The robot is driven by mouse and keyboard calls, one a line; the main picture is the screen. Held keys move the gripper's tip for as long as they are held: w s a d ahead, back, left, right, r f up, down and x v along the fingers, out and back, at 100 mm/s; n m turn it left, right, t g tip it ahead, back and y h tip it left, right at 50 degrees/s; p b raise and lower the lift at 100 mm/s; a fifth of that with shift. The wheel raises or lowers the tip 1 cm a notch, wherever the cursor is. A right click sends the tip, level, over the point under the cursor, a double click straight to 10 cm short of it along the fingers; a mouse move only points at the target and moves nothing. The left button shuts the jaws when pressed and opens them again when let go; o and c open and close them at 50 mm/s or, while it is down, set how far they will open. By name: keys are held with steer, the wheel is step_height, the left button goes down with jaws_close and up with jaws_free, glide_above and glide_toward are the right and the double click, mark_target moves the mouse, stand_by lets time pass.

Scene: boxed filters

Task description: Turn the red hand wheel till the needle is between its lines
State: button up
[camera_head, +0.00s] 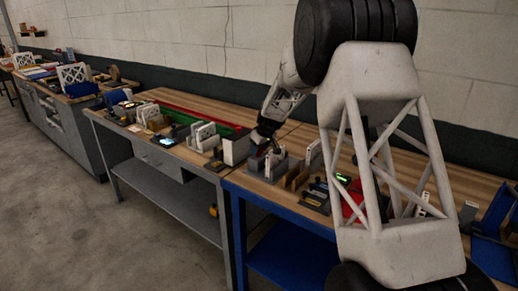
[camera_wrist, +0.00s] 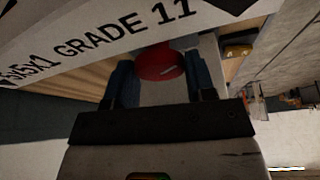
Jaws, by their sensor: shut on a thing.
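The red hand wheel (camera_wrist: 160,64) is between the two blue fingers of my gripper (camera_wrist: 161,78) in the wrist view. My gripper is shut on it, with one finger on each side. Only part of the wheel's rounded red face shows. In the head view my gripper (camera_head: 262,141) is low over the bench, by a grey block (camera_head: 278,168), and the wheel is too small there to make out surely. I cannot make out the needle or its lines in either view.
A white box printed "GRADE 11" (camera_wrist: 122,33) crosses the top of the wrist view, close beyond the fingers. In the head view, white frames (camera_head: 314,155), a small green-lit display (camera_head: 343,178) and other items crowd the blue-legged bench (camera_head: 284,220). Open floor (camera_head: 70,210) lies in front.

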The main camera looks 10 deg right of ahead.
steer(key=m+h, duration=0.1)
steer(key=m, duration=0.3)
steer(key=shift+a+t, duration=0.1)
steer(key=shift+t, duration=0.2)
steer(key=m+h, duration=0.2)
steer(key=m, duration=0.1)
steer(key=shift+a+m, duration=0.1)
steer(key=shift+m, duration=0.3)
steer(key=m+h, duration=0.1)
steer(key=m, duration=0.3)
steer(key=shift+h, duration=0.3)
steer(key=shift+m+g+h, duration=0.5)
steer(key=shift+m, duration=1.2)
steer(key=o, duration=0.9)
steer(key=shift+a+r, duration=0.1)
steer(key=v, duration=0.7)
steer(key=shift+r, duration=0.25)
